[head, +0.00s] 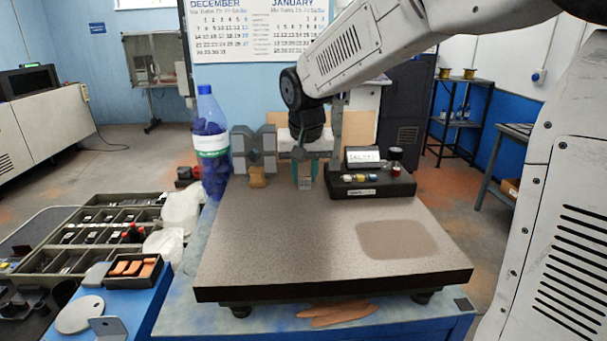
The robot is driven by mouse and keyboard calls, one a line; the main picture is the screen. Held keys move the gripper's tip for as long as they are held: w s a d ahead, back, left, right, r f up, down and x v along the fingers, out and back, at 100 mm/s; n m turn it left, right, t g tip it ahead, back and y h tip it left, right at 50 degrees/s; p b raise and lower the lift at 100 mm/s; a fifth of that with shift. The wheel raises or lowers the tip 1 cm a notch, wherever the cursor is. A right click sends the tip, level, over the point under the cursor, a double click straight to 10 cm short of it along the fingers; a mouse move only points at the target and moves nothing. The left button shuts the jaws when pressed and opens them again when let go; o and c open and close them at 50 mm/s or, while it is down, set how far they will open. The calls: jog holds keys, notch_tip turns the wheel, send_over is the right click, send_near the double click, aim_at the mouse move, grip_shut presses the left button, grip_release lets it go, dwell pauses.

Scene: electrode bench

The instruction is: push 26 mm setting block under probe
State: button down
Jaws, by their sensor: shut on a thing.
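My gripper (306,170) points down at the back middle of the speckled surface plate (290,235). Its green fingers are shut on a small grey block (305,184), which looks like the setting block. The block is at or just above the plate; I cannot tell which. Its size marking is too small to read. A grey upright post (337,135) stands just behind and to the right of the gripper. The probe tip is not distinguishable, and the wrist and fingers hide that area.
A grey V-shaped block (253,140) and a small tan piece (257,178) stand left of the gripper. A black holder (372,188) with several small items and a display (362,156) is close on the right. A blue bottle (211,150) stands further left. The plate's front is clear.

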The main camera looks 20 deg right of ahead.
aim_at(303, 179)
jog(key=c, duration=1.1)
grip_release()
jog(key=shift+w, duration=0.1)
jog(key=shift+o, duration=0.2)
jog(key=s+r, duration=0.2)
jog(key=r, duration=0.1)
jog(key=shift+a, duration=0.4)
jog(key=s+a, duration=0.1)
jog(key=s, duration=0.2)
jog(key=s+a, duration=0.1)
jog(key=s, duration=0.3)
jog(key=s+a, duration=0.1)
jog(key=s, duration=0.2)
jog(key=shift+s+a, duration=0.1)
jog(key=shift+s, duration=0.05)
